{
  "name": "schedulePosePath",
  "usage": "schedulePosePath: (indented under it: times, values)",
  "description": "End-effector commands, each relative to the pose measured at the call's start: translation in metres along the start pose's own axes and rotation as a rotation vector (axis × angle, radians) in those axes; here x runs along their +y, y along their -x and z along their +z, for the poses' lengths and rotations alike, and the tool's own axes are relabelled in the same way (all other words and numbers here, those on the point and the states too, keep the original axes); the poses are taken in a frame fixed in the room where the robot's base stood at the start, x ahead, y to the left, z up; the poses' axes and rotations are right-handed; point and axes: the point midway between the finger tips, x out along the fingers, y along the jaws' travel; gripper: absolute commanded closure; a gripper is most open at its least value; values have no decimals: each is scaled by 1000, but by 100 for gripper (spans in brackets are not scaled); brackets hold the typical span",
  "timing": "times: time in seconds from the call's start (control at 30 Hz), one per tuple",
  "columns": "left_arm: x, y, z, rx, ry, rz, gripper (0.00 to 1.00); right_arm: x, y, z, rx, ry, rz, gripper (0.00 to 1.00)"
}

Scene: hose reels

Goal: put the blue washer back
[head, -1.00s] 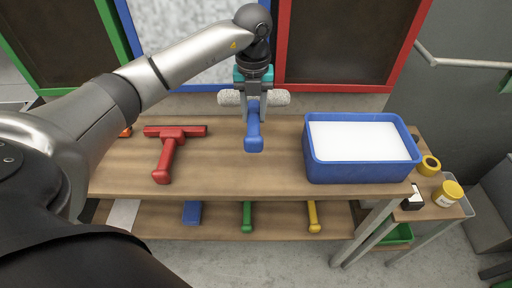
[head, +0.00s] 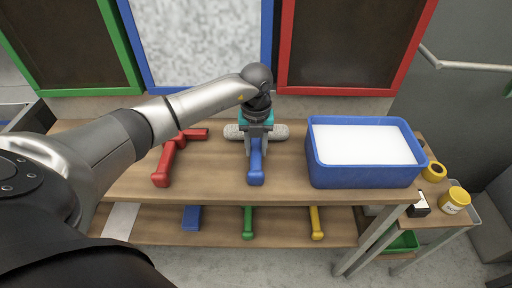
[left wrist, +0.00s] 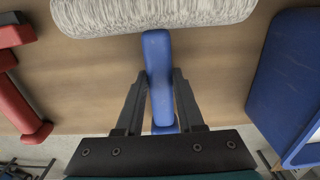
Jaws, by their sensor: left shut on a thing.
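The blue washer has a blue handle (head: 256,160) and a pale, fluffy roller-like head (head: 236,131). It is at the middle of the wooden top shelf, left of the blue tub. In the left wrist view its handle (left wrist: 158,75) runs between my fingers, and its grey-white head (left wrist: 150,12) lies across the top. My left gripper (left wrist: 159,100) is shut on the handle; it also shows in the head view (head: 257,135). Whether the washer touches the shelf is hard to tell. My right gripper is not in view.
A blue tub (head: 314,165) with white contents stands right of the washer. Blue, green (head: 248,222) and yellow (head: 316,222) handles show on the lower shelf. Coloured framed panels stand behind. Yellow containers (head: 455,199) stand at right.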

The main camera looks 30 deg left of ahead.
Motion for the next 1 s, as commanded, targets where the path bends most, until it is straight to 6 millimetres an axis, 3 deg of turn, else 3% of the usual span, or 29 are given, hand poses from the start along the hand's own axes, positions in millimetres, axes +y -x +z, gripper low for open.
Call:
schedulePosePath:
  times: [0.13,0.17,0.4,0.77,1.0]
  values:
    - [0,-3,0,-1,1,0,100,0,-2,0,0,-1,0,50]
    - [0,-3,0,0,1,0,61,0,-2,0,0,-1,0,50]
    - [0,-3,0,0,1,0,34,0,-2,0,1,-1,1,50]
    - [0,4,0,-1,1,-1,33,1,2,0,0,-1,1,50]
    - [0,51,1,-4,0,-2,33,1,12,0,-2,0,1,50]
